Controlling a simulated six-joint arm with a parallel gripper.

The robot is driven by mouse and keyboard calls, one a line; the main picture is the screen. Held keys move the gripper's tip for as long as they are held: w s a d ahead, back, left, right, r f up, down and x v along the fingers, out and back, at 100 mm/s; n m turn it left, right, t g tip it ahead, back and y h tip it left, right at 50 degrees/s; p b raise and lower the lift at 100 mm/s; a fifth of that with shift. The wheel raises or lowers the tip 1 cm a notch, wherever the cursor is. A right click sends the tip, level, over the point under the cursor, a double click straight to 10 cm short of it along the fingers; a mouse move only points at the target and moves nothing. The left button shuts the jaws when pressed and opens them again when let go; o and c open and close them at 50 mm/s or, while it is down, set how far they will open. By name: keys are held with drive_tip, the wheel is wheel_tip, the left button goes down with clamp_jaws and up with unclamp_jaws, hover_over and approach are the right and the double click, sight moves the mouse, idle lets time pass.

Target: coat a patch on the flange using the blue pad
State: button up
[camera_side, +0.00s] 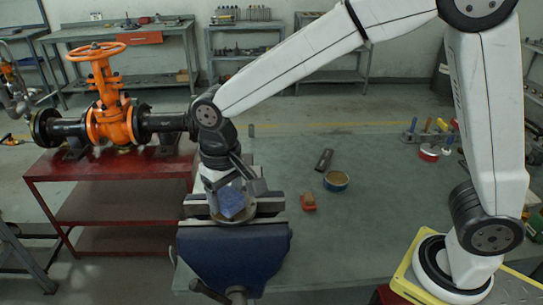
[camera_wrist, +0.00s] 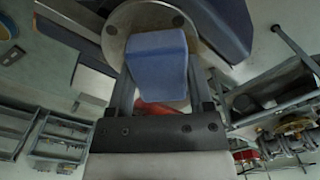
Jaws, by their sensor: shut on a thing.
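The blue pad (camera_side: 232,203) is a block held between the fingers of my gripper (camera_side: 236,188), right over the vise. In the wrist view the pad (camera_wrist: 157,55) sits between the two fingers of my gripper (camera_wrist: 160,85), which are shut on it. The flange (camera_wrist: 120,22) is a round grey metal disc with bolt holes, behind the pad in the wrist view. In the side view only parts of its rim (camera_side: 262,213) show around the pad. A red-orange area (camera_wrist: 152,110) shows below the pad, partly hidden. I cannot tell whether the pad touches the flange.
A blue vise (camera_side: 232,262) stands at the workbench's (camera_side: 345,235) left end. An orange valve (camera_side: 110,122) stands on a red table (camera_side: 105,172).

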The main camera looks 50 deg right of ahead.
sight(253, 209)
drive_tip(key=shift+s+d, duration=1.95)
drive_tip(key=shift+s+a, duration=0.2)
drive_tip(key=shift+a, duration=0.4)
drive_tip(key=shift+w+a, duration=2.95)
drive_tip(key=shift+a, duration=0.05)
wheel_tip(253, 209, up, 8)
drive_tip(key=shift+r, duration=0.1)
